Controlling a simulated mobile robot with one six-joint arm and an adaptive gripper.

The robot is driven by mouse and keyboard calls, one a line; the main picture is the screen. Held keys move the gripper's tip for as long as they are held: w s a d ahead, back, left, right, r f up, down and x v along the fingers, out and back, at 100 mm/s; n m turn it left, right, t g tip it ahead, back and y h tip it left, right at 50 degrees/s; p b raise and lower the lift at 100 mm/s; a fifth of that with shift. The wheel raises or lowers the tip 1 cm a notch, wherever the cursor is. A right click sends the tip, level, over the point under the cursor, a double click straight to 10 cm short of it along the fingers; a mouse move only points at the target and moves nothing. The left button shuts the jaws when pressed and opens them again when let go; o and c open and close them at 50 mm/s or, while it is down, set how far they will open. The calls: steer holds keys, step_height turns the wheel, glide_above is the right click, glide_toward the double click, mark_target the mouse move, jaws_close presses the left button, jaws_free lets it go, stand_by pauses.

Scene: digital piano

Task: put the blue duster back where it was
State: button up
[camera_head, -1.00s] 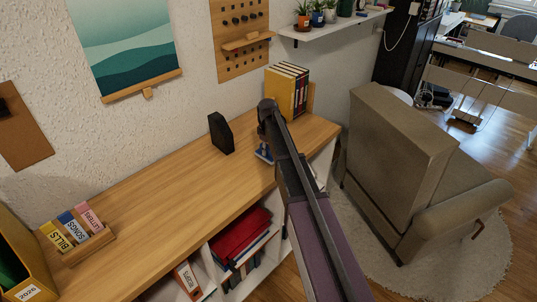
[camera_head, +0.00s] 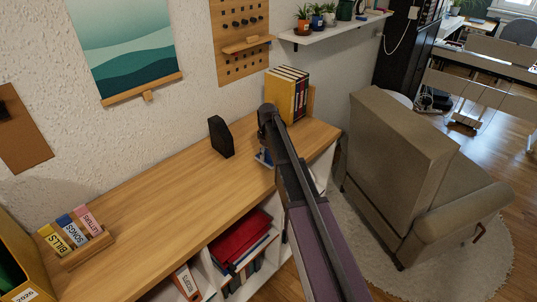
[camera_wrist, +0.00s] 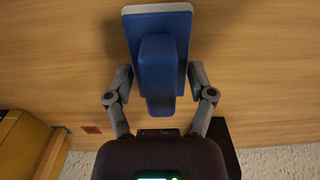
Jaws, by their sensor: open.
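The blue duster (camera_wrist: 158,60) is a blue grip on a blue pad with a pale edge. In the wrist view it lies on the wooden shelf top, upper middle. My gripper (camera_wrist: 160,75) is open, with one finger on each side of the grip and a gap showing on both sides. The fingertips are close to the pad's side edges; whether they touch it I cannot tell. In the head view a bit of the duster (camera_head: 262,157) shows left of my arm, which hides the rest of it and most of my gripper.
Yellow and dark books (camera_head: 280,98) stand at the far end of the shelf top (camera_head: 170,190). A black upright holder (camera_head: 221,137) is near the wall. A wooden block with labelled tabs (camera_head: 85,248) sits at the left. The middle top is bare. An armchair (camera_head: 400,150) stands right.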

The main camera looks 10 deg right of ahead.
steer(key=shift+r, duration=0.2)
step_height(320, 180, up, 12)
steer(key=p, duration=1.2)
stand_by(0.7)
steer(key=s+m, duration=0.7)
steer(key=s, duration=2.2)
steer(key=shift+d, duration=0.15)
steer(key=shift+s, duration=0.1)
steer(key=shift+c, duration=1)
